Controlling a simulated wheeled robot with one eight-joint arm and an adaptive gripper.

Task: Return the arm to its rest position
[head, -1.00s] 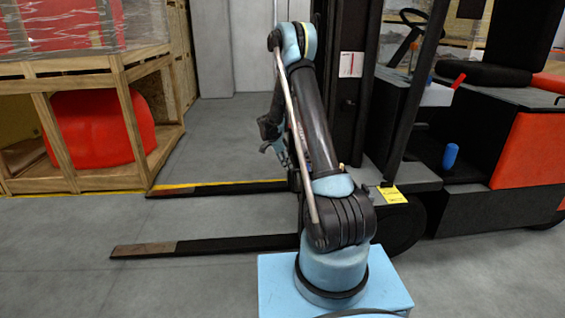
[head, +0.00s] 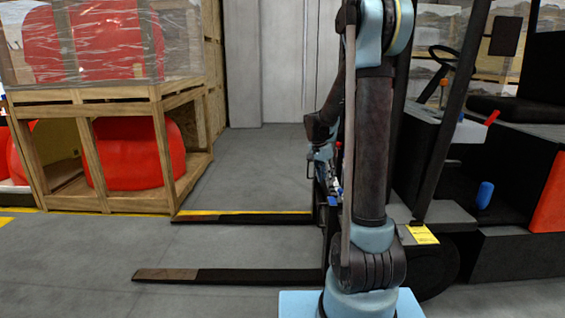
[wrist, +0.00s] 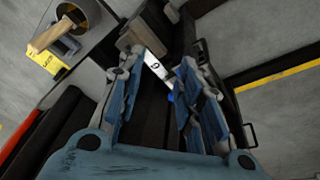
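My arm (head: 372,150) stands nearly upright on its light blue base in the head view. Its forearm folds down on the far left side of the upper arm. My gripper (head: 320,165) hangs there, partly hidden behind the arm, near the forklift mast. In the wrist view my gripper (wrist: 160,72) has its two blue fingers spread apart, with nothing held between them. A white tag (wrist: 155,65) with a dark mark and a small blue item show beyond the fingers.
A forklift (head: 480,210) stands close behind and right of my arm. Its two forks (head: 235,275) reach left along the floor. A wooden crate (head: 160,100) with red nosecones (head: 135,155) stands at the left. Grey floor (head: 265,155) is clear beyond the forks.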

